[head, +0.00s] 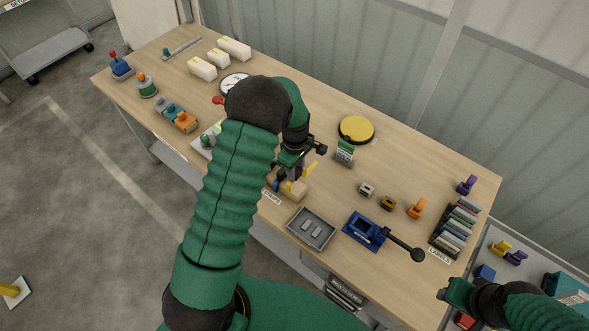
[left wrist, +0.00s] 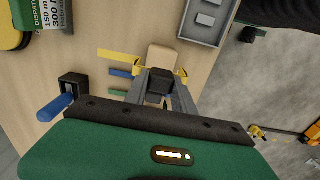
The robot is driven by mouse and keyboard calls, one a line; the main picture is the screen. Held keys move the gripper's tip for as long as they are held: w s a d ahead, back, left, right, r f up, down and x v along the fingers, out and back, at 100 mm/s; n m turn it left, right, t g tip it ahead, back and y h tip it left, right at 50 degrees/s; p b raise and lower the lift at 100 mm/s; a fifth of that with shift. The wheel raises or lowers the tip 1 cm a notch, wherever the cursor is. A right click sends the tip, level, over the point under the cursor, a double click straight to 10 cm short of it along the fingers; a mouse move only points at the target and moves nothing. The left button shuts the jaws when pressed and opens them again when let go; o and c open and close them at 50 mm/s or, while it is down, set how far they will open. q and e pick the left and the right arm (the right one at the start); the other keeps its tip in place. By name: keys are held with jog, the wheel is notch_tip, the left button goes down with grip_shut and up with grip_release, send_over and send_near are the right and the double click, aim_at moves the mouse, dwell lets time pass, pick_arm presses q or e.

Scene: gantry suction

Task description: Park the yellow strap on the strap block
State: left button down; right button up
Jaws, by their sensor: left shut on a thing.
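The strap block (head: 298,195) is a pale wooden block near the table's front edge, in front of a small label. It also shows in the left wrist view (left wrist: 162,57). The yellow strap (head: 311,169) shows as a flat tail (left wrist: 117,55) left of the block, with yellow parts at both sides of the block. A blue strap and a green strap lie beside it in the wrist view. My left gripper (head: 291,174) is shut at the block, apparently on the yellow strap; the fingers hide the exact grip. My right gripper (head: 455,292) is at the lower right, its fingers unclear.
A grey tray (head: 311,229) stands just right of the block. A blue device with a black lever (head: 376,235) is farther right. A yellow disc (head: 356,129) and a green-and-white carton (head: 345,152) stand behind. Bare tabletop lies between the carton and the tray.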

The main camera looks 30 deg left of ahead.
pick_arm(q)
jog(key=shift+d, duration=0.15)
jog(key=shift+a+f, duration=0.2)
jog(key=shift+a, duration=0.25)
jog(key=shift+d+r, duration=0.15)
jog(key=shift+d, duration=0.35)
pick_arm(e)
jog(key=shift+a+r, duration=0.2)
jog(key=shift+r, duration=0.05)
pick_arm(q)
jog(key=shift+a, duration=0.1)
pick_arm(e)
jog(key=shift+a, duration=0.1)
pick_arm(q)
jog(key=shift+a+f, duration=0.2)
jog(key=shift+f, duration=0.4)
pick_arm(e)
jog(key=shift+a+f, duration=0.2)
jog(key=shift+f, duration=0.1)
pick_arm(q)
jog(key=shift+d+f+b, duration=0.2)
jog(key=shift+f+b, duration=0.15)
jog(key=shift+b, duration=0.05)
pick_arm(e)
jog(key=shift+d+f, duration=0.2)
jog(key=shift+f, duration=0.1)
pick_arm(q)
jog(key=shift+f, duration=0.2)
pick_arm(e)
jog(key=shift+f, duration=0.1)
